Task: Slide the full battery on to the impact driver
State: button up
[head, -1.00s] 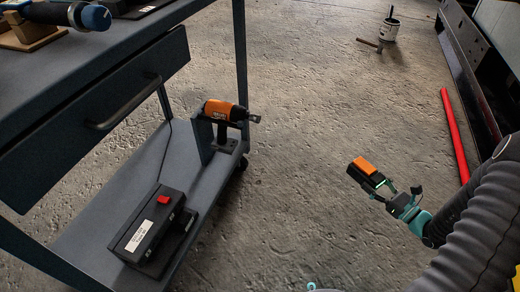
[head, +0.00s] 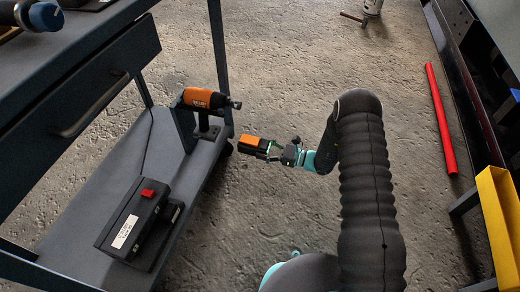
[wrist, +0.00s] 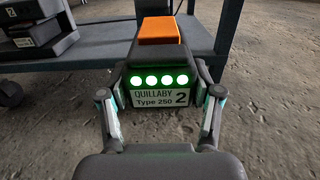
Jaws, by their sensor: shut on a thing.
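My gripper (head: 274,151) is shut on a black battery with an orange top (head: 252,142). In the wrist view the battery (wrist: 160,55) shows several lit green lights and a label reading "QUILLABY Type 250 2", with a finger on each side. It is held in the air over the floor, to the right of the cart's lower shelf.
The cart's upright post (head: 219,62) stands beside the driver. A red bar (head: 440,115) lies on the floor, and a yellow part (head: 497,205) is at right.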

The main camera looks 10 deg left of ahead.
aim_at(243, 147)
jog(key=shift+s+a+f+g, duration=0.1)
jog(key=shift+s+a+g, duration=0.05)
jog(key=shift+a, duration=0.3)
jog(key=shift+s+a+f+g, duration=0.1)
jog(key=shift+a+g, duration=0.05)
jog(key=shift+a, duration=0.3)
jog(key=shift+b, duration=0.35)
jog(key=shift+a, duration=0.25)
jog(key=shift+w+a+f+b, duration=0.1)
jog(key=shift+a+b, duration=0.45)
jog(key=shift+a, duration=0.95)
jog(key=shift+w+a+f+b, duration=0.1)
jog(key=shift+a+b, duration=0.45)
jog(key=shift+a, duration=0.95)
jog(key=shift+w+a+r+b, duration=0.15)
jog(key=shift+a+b, duration=0.65)
jog(key=shift+a, duration=1.3)
jog(key=shift+w+a+b, duration=0.1)
jog(key=shift+a+b, duration=0.9)
jog(key=shift+a, duration=0.95)
